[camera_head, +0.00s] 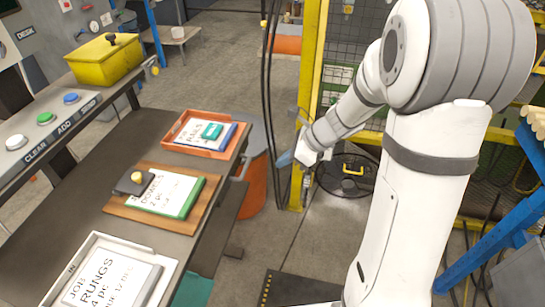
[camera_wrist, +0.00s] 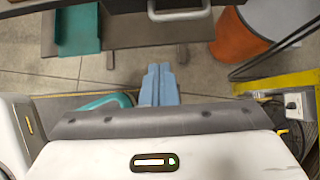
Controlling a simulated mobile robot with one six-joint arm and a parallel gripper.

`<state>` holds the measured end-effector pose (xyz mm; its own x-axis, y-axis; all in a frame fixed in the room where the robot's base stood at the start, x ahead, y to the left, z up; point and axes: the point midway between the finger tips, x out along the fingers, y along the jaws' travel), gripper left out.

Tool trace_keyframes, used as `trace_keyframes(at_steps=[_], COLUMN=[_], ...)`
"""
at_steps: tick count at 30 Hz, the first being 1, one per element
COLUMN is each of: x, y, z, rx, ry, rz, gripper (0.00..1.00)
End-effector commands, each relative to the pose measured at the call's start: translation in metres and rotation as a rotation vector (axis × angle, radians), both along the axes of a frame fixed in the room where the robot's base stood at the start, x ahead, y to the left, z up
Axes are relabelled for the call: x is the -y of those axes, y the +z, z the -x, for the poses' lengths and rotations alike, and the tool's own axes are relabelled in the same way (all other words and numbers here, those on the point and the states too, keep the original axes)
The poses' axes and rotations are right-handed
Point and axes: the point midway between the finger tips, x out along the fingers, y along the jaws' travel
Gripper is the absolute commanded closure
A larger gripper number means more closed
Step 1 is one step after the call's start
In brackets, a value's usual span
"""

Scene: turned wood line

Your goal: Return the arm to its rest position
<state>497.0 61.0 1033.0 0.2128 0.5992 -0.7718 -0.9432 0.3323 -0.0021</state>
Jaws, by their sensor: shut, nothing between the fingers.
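My gripper (camera_head: 285,159) is at the end of my white arm in the head view, to the right of the table and apart from it. In the wrist view my gripper's blue-grey fingers (camera_wrist: 158,72) lie together, shut with nothing between them. They point out over the concrete floor. My arm's upper links are large at the right of the head view and hide part of the fence area behind.
The table (camera_head: 60,188) at left holds an orange tray (camera_head: 232,149), a wooden tray (camera_head: 112,209) and a white tray (camera_head: 92,240) with job cards. A yellow post (camera_head: 312,70) and black cables (camera_head: 267,80) stand close behind my gripper. An orange bin (camera_head: 258,185) stands beyond the table.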

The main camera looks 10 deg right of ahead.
Motion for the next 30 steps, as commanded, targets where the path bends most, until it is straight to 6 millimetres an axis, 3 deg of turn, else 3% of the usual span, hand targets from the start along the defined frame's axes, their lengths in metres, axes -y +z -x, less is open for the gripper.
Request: trace_keyframes(at_steps=[7, 11, 17, 24, 30], x=[0.001, -0.001, 0.004, 0.029, 0.053], y=[0.004, 0.021, 0.058, 0.088, 0.101], z=[0.002, 0.022, 0.082, 0.151, 0.187], rx=[0.007, 0.093, 0.330, 0.556, 0.634], ry=[0.011, 0.162, 0.628, 1.220, 1.588], rz=[0.006, 0.082, 0.325, 0.645, 0.847], gripper=[1.00, 1.00, 1.00, 1.00, 1.00])
